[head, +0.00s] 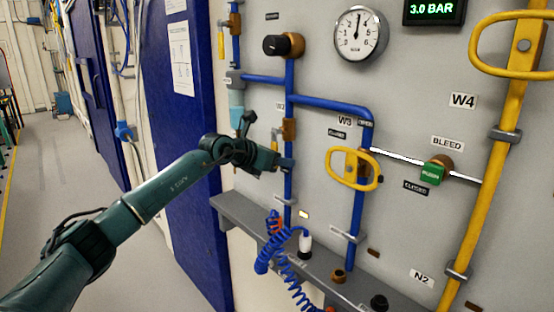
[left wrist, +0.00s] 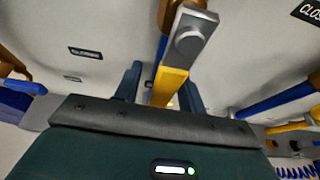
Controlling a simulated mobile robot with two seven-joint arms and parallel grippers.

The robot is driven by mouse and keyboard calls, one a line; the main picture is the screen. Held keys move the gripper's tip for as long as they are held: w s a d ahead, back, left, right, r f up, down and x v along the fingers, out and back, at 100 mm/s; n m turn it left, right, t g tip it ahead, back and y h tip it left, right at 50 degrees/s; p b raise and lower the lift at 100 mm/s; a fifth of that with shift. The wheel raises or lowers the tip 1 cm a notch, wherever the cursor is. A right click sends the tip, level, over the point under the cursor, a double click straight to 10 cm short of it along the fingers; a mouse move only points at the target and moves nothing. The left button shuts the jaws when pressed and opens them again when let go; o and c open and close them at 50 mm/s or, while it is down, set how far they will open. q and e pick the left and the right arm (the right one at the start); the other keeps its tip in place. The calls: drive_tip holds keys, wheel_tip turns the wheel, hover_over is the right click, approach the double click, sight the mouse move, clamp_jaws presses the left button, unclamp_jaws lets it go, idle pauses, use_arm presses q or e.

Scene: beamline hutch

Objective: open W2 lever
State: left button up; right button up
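The W2 valve (head: 289,128) sits on a vertical blue pipe in the head view, beside its small W2 label (head: 280,106). Its yellow lever (head: 274,141) hangs down, its lower part hidden by my left gripper (head: 284,163). In the left wrist view the yellow lever (left wrist: 170,87), with a grey pivot end (left wrist: 189,36), runs down between the two dark fingers of my left gripper (left wrist: 162,85). A gap shows between the lever and the left finger, so the gripper looks open around it. Contact on the right side is unclear. My right gripper is not seen.
The W3 valve's yellow loop handle (head: 353,170) is to the right, with a green bleed knob (head: 433,173) beyond. A grey ledge (head: 240,209) and coiled blue hose (head: 266,255) lie below. A blue door (head: 178,110) stands left; the floor (head: 70,180) there is clear.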

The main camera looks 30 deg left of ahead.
use_arm(q)
drive_tip(key=shift+s+a+r, duration=0.15)
drive_tip(key=shift+s+a, duration=0.1)
drive_tip(key=shift+s, duration=0.25)
drive_tip(key=b+v, duration=0.3)
drive_tip(key=v, duration=0.9)
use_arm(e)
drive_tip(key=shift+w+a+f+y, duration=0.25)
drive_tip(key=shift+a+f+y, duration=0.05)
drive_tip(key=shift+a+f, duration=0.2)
use_arm(q)
drive_tip(key=shift+d, duration=0.1)
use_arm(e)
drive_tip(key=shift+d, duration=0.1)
